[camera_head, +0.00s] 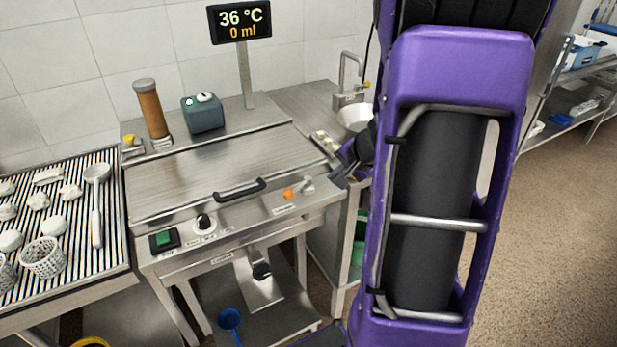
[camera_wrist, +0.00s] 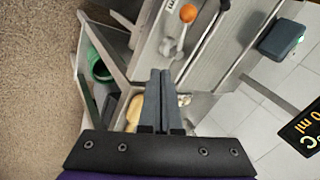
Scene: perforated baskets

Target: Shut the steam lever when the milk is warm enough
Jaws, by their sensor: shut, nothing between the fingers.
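The lever with an orange knob (camera_head: 288,194) sits on the right part of the steel machine's front panel (camera_head: 240,222). It also shows near the top of the wrist view (camera_wrist: 188,13), with its metal fitting below. A display (camera_head: 240,21) on a post reads 36 °C and 0 ml; part of it shows at the right of the wrist view (camera_wrist: 305,130). My gripper (camera_wrist: 160,72) is shut and empty, its fingertips a short way from the lever and apart from it. In the head view my arm hides much of the right side. I see no milk.
A black bar handle (camera_head: 240,190) crosses the lid's front, with a black dial (camera_head: 204,222) and green switch (camera_head: 164,239) below. A teal box (camera_head: 203,113) stands behind. A striped rack (camera_head: 115,190) with white pieces is left. A sink tap (camera_head: 350,70) is at the back right.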

